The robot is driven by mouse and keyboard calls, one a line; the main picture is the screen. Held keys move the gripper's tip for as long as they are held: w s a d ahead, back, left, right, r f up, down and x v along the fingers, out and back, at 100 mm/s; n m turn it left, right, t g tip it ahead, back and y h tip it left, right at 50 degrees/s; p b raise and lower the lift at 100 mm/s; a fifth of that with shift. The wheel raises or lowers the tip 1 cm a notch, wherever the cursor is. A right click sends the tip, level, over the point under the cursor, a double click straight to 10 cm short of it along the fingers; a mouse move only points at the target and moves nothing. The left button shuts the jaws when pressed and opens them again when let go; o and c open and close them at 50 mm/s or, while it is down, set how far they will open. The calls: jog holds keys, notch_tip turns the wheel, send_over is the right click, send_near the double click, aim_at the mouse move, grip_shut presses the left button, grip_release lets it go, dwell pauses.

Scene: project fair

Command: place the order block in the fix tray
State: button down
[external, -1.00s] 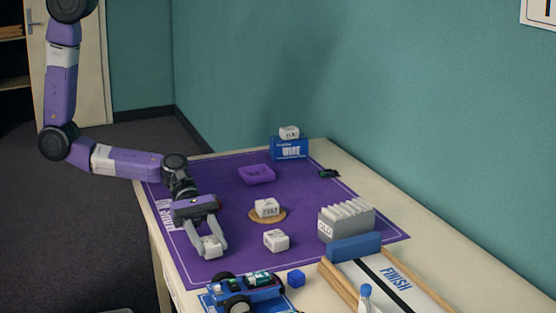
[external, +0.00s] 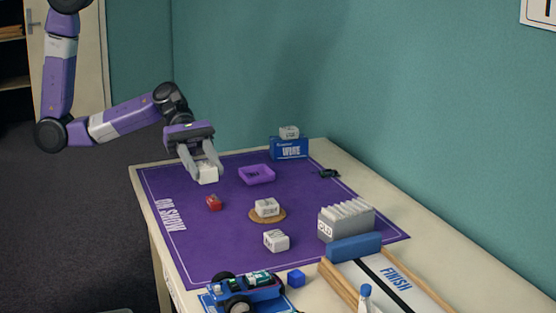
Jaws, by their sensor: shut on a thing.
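My gripper (external: 202,172) is shut on a white block (external: 208,174) and holds it above the left part of the purple mat. Any print on this block is too small to read. A small purple tray (external: 257,175) lies on the mat just right of the gripper; dark marks show inside it, too small to read. More white blocks with dark print are in view: one (external: 267,207) on a round brown coaster, one (external: 276,240) on the mat in front of it, and one (external: 289,132) on top of a blue box. I cannot tell from the print which is the order block.
A small red object (external: 214,203) lies on the mat below the gripper. The blue box (external: 289,149) stands behind the tray.

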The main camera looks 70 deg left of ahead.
jog(key=w+a+r+n+t+p, duration=0.2)
jog(key=w+a, duration=0.2)
jog(key=w, duration=0.1)
jog(key=n+t+y+p, duration=0.5)
jog(key=n+t+y, duration=0.5)
jog(key=n+y, duration=0.4)
send_over(269, 170)
jog(key=s, duration=0.4)
jog(key=f, duration=0.1)
jog(key=shift+n, duration=0.4)
jog(key=f+b, duration=0.2)
jog(key=f, duration=0.6)
jog(key=f+b, duration=0.1)
jog(key=f, duration=0.6)
jog(key=shift+s+d+f+b, duration=0.1)
jog(key=shift+d+f+b, duration=0.1)
jog(key=shift+f+b, duration=1.4)
jog(key=shift+f, duration=0.95)
jog(key=shift+f, duration=0.2)
jog(key=c, duration=1.1)
grip_release()
